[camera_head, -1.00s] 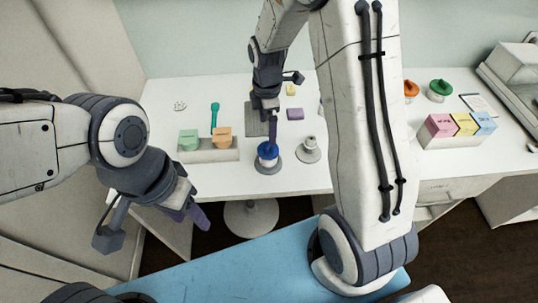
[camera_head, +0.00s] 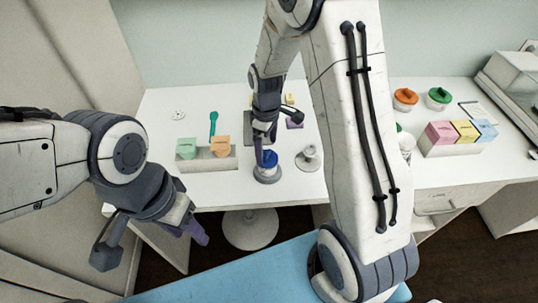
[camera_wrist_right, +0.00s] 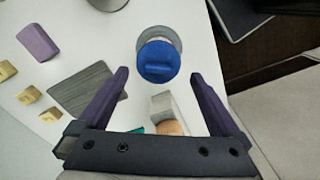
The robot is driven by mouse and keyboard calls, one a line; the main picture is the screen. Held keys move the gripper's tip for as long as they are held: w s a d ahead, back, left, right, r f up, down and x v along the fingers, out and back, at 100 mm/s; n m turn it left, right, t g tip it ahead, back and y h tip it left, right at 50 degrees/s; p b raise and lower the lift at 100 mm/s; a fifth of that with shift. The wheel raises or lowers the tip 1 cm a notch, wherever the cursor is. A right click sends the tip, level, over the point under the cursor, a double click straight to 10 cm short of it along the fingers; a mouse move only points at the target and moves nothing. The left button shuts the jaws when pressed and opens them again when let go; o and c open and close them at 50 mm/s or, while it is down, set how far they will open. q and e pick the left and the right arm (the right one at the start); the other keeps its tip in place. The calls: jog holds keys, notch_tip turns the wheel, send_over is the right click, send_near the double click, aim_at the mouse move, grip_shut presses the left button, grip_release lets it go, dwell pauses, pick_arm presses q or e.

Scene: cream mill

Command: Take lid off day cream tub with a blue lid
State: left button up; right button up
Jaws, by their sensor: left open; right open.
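The day cream tub with the blue lid (camera_head: 267,158) stands upright on a round grey base (camera_head: 268,176) near the front edge of the white table. The lid is on, and its raised grip bar shows in the right wrist view (camera_wrist_right: 158,66). My right gripper (camera_head: 265,144) is open and empty, close above and behind the tub. In the wrist view its fingers (camera_wrist_right: 158,76) point toward the lid, with the lid centred between and a little beyond their tips; touching cannot be told. My left gripper (camera_head: 153,252) is open and empty, low at the left in front of the table.
A tray (camera_head: 208,164) with green and orange blocks stands left of the tub. A grey-white stand (camera_head: 308,158) is close on its right. Orange-lidded (camera_head: 405,97) and green-lidded (camera_head: 439,96) tubs and a box tray (camera_head: 455,150) are further right. My right arm hides part of the table.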

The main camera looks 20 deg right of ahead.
aim_at(267, 153)
jog(key=shift+d+f+p, duration=0.1)
jog(key=shift+f+p, duration=0.4)
jog(key=shift+f, duration=1.4)
jog(key=c, duration=1)
jog(key=shift+r, duration=0.45)
jog(key=r, duration=0.1)
jog(key=r+b, duration=0.2)
jog(key=shift+s+d+r, duration=0.2)
jog(key=shift+d+r, duration=0.05)
jog(key=shift+d, duration=0.05)
jog(key=shift+s+d+r+b, duration=0.15)
jog(key=shift+s+d+r, duration=1.7)
jog(key=shift+s+r, duration=0.25)
jog(key=shift+s+d+r+b, duration=0.15)
jog(key=shift+s+d+r, duration=1.75)
jog(key=shift+r, duration=0.3)
